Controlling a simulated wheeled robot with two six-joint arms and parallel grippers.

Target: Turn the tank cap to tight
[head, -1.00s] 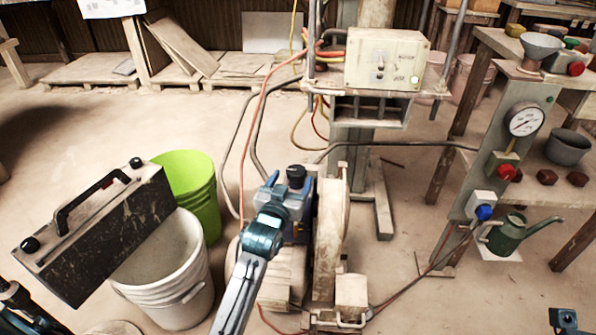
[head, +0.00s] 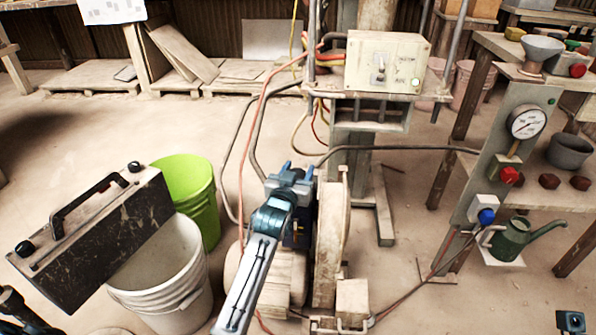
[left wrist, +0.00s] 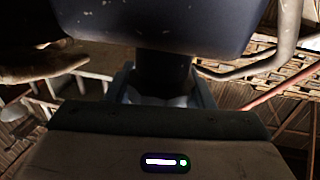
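The tank cap (left wrist: 165,68) is a dark round knob under the dark blue tank (left wrist: 160,22) in the left wrist view. It stands between the two fingers of my left gripper (left wrist: 164,82), with very little gap at either side. The gripper looks open around it; firm contact cannot be made out. In the head view my left gripper (head: 291,174) is over the top of the machine and hides the cap. A dark part of the tank (head: 297,235) shows beside my wrist.
A dusty wheel guard (head: 329,235) stands right beside the gripper. A switch box (head: 387,62) is behind it, with hoses and cables hanging near. A white bucket (head: 165,280) and a green bucket (head: 190,190) stand left. A gauge panel (head: 500,150) is at right.

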